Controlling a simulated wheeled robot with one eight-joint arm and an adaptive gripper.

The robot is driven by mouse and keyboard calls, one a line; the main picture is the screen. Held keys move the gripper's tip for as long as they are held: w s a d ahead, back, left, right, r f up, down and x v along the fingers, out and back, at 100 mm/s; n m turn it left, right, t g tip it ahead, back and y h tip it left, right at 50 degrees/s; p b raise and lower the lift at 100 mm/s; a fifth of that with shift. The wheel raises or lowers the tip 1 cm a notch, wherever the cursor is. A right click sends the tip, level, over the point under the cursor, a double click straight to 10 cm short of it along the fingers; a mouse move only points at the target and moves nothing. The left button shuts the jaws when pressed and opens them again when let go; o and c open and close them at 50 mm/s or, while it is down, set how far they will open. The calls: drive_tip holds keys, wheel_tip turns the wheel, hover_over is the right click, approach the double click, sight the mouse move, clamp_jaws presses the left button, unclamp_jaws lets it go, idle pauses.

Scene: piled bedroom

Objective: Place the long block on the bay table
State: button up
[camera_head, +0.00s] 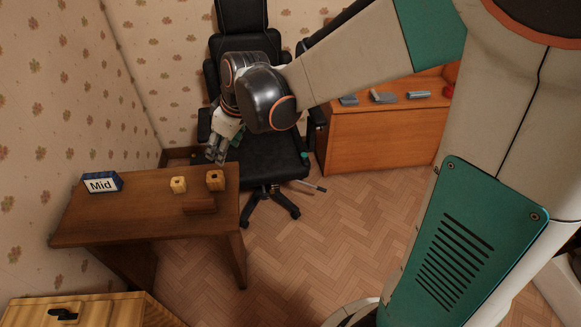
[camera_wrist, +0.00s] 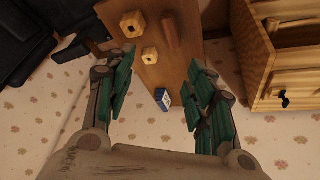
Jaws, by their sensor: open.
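A long dark brown block (camera_head: 199,204) lies on the brown table (camera_head: 130,222) that bears the "Mid" sign. It also shows in the wrist view (camera_wrist: 171,33), near the table's far edge. My gripper (camera_head: 217,152) is open and empty, above and behind the table's back right corner in the head view. In the wrist view its fingers (camera_wrist: 160,88) are spread wide over the table, and the long block is beyond them. No table in view is labelled "bay", so I cannot tell which one it is.
A pale yellow holed block (camera_head: 178,185) and a browner holed block (camera_head: 215,180) stand near the long block. The "Mid" sign (camera_head: 102,182) is at the left. A black chair (camera_head: 265,153) stands behind. An orange-brown desk (camera_head: 380,135) holds grey items. A wooden drawer unit (camera_head: 100,310) is in front.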

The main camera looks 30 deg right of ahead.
drive_tip(key=s+d+r+m+t+h, duration=0.1)
drive_tip(key=s+d+r+m, duration=0.1)
drive_tip(key=s, duration=0.4)
drive_tip(key=s+d+r+m+t, duration=0.1)
drive_tip(key=s+d+r+m, duration=0.1)
drive_tip(key=s, duration=0.5)
drive_tip(key=s+d+r+m+t+h, duration=0.1)
drive_tip(key=s+d+r+m, duration=0.2)
drive_tip(key=s, duration=0.4)
drive_tip(key=shift+s+d+m+h, duration=0.2)
drive_tip(key=shift+d+m+h, duration=0.1)
drive_tip(key=shift+d+m, duration=0.25)
